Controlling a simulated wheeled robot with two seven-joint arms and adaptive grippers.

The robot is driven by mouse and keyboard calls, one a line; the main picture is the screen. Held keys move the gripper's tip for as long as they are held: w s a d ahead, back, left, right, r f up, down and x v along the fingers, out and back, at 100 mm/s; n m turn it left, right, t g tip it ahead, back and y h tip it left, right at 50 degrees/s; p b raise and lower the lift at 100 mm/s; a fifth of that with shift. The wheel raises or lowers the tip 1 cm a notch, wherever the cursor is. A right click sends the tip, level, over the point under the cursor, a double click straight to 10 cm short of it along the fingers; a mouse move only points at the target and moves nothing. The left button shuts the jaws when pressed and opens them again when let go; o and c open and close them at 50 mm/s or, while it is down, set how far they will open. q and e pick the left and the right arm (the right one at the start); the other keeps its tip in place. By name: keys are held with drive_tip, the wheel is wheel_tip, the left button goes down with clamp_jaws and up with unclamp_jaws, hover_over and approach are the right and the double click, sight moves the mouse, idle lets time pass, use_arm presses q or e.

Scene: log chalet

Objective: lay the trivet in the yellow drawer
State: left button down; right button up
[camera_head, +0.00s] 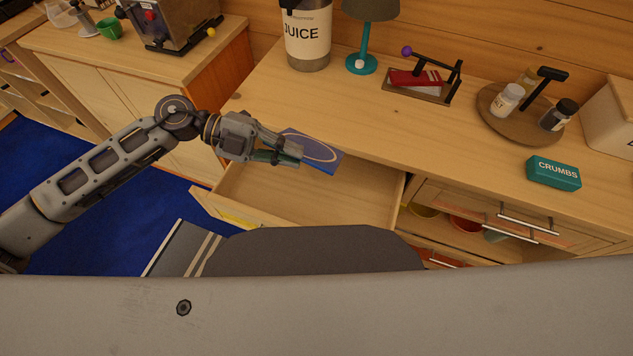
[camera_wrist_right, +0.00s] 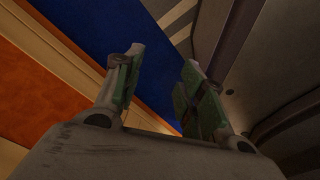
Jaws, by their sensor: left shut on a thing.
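The trivet (camera_head: 323,155) is a flat blue square with a pale ring on it. My left gripper (camera_head: 297,156) is shut on its left edge and holds it over the open drawer, near the counter's front edge. The drawer (camera_head: 347,190) is pulled out and its wooden inside looks empty. A bit of yellow shows on its front (camera_head: 237,221), which is mostly hidden by my own body. My right gripper (camera_wrist_right: 158,85) shows in the right wrist view with its green-padded fingers apart and nothing between them.
On the counter (camera_head: 340,105) stand a juice container (camera_head: 308,38), a teal lamp (camera_head: 362,62), a rack with a red item (camera_head: 416,78), a round caddy with jars (camera_head: 527,125) and a teal crumbs box (camera_head: 553,173).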

use_arm(q)
wheel_tip(320, 180, down, 14)
drive_tip(key=r+b, duration=0.1)
drive_tip(key=shift+w+d+f+b, duration=0.1)
drive_tip(key=shift+w+d, duration=0.2)
drive_tip(key=shift+w, duration=0.4)
drive_tip(key=shift+w+d+f+b, duration=0.15)
drive_tip(key=shift+w+d, duration=0.15)
drive_tip(key=shift+w, duration=0.45)
drive_tip(key=shift+w+d+f+b, duration=0.1)
drive_tip(key=shift+w+d, duration=0.2)
drive_tip(key=shift+w, duration=0.4)
use_arm(e)
drive_tip(key=shift+w+a+r, duration=0.1)
drive_tip(key=shift+w+a, duration=0.35)
drive_tip(key=shift+w, duration=0.3)
drive_tip(key=shift+w+a+r, duration=0.1)
drive_tip(key=shift+w+a, duration=0.35)
drive_tip(key=shift+w, duration=0.3)
use_arm(q)
drive_tip(key=w, duration=0.1)
drive_tip(key=w+d+f, duration=0.1)
drive_tip(key=w, duration=0.1)
drive_tip(key=shift+w+d+f, duration=0.1)
drive_tip(key=shift+d, duration=0.05)
use_arm(e)
drive_tip(key=shift+w+a+r, duration=0.15)
drive_tip(key=shift+w+a, duration=0.1)
drive_tip(key=shift+w, duration=0.3)
drive_tip(key=shift+s, duration=0.1)
